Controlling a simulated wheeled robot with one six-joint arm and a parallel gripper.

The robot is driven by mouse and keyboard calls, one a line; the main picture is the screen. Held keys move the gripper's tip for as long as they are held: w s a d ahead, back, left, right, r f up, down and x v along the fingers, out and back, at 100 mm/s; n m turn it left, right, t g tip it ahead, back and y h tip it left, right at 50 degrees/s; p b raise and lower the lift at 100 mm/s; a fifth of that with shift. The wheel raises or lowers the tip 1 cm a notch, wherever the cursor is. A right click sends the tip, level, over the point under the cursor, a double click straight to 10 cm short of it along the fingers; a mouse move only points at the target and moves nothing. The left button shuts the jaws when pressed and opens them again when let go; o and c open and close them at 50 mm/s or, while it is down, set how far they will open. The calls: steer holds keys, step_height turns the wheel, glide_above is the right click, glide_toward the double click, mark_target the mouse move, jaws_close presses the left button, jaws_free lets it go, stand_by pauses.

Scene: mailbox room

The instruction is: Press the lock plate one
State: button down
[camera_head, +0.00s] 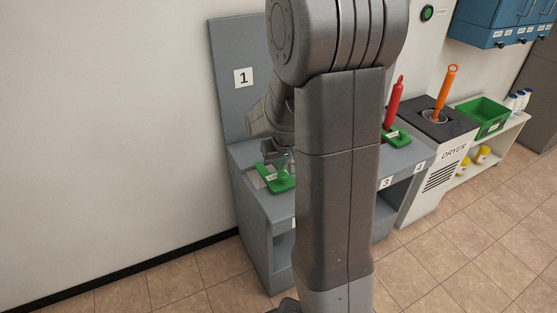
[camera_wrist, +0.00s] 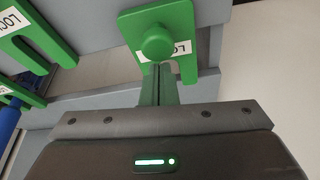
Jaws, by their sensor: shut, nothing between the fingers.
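The green lock plate at station one (camera_head: 279,179) lies on the grey bench below the panel marked 1. In the wrist view, a green plate (camera_wrist: 184,22) with a round green knob (camera_wrist: 156,43) and a partly covered white label is straight ahead at the top. My gripper (camera_wrist: 158,70) is shut and empty, and its fingertips overlap the plate's lower part near the knob. I cannot tell whether they touch it. In the head view my gripper (camera_head: 284,156) is just above the plate, and my arm hides the middle of the bench.
Another green forked plate (camera_wrist: 38,38) with a label is at left in the wrist view, near a blue object (camera_wrist: 10,118). A red handle (camera_head: 395,102) stands farther along the bench. A dryer (camera_head: 438,170) and a green bin (camera_head: 482,115) are at right.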

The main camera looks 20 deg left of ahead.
steer(key=shift+s, duration=0.1)
steer(key=s+d, duration=0.6)
steer(key=d, duration=0.1)
steer(key=shift+s+d, duration=0.1)
steer(key=shift+d, duration=0.05)
stand_by(0.3)
